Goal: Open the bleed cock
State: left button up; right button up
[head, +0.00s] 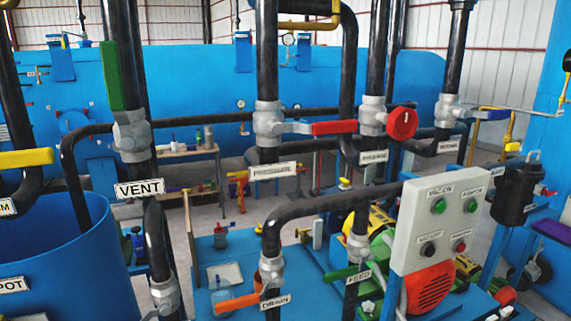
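No part in view carries a readable "bleed" label, so I cannot tell which fitting is the bleed cock. A small red-handled cock (547,191) sits on the side of a black canister (514,188) at the right. Larger labelled valves show: the vent valve (131,136) with an upright green lever, a valve with a sideways red lever (334,128), the drain valve (271,270) with an orange lever, and the feed valve (358,247) with a green lever. Neither of my grippers is in view.
A white control box (438,222) with green, black and red buttons stands front right. A blue pot (62,262) fills the lower left. Black pipes cross the middle. A large blue vessel (190,85) and a small bench (187,154) stand behind.

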aim_at(515, 146)
jog(key=z, duration=1.3)
